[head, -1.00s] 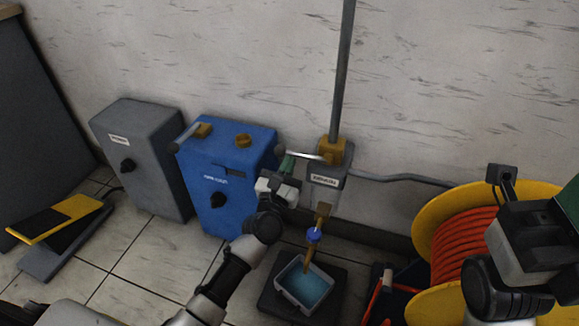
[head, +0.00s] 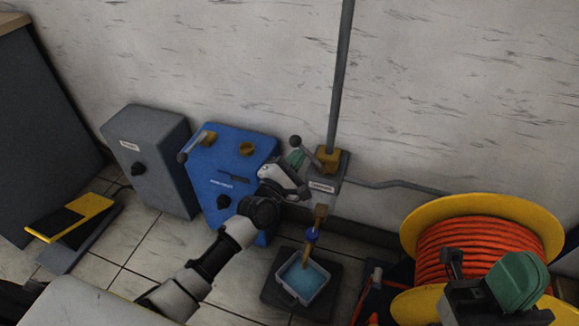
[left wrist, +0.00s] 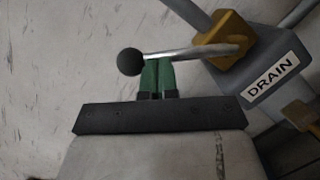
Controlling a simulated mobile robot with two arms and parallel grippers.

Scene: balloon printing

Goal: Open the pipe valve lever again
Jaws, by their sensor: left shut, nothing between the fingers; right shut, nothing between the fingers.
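The valve lever (head: 308,154) is a thin metal rod with a dark ball knob, slanting up and left from a brass valve block (head: 329,158) on the wall pipe. In the left wrist view the lever (left wrist: 185,53) runs nearly level from its knob to the brass block (left wrist: 228,42). My left gripper (head: 296,157) is shut, with nothing in it. Its green fingertips (left wrist: 157,72) are just below the rod, close to the knob; I cannot tell whether they touch it. My right gripper (head: 517,277) is shut and empty at the lower right, far from the lever.
A grey box labelled DRAIN (left wrist: 268,82) sits below the valve. Under its spout stands a tray of blue liquid (head: 303,279). A blue machine (head: 224,180) and a grey box (head: 150,160) stand left; an orange cable reel (head: 485,240) stands right.

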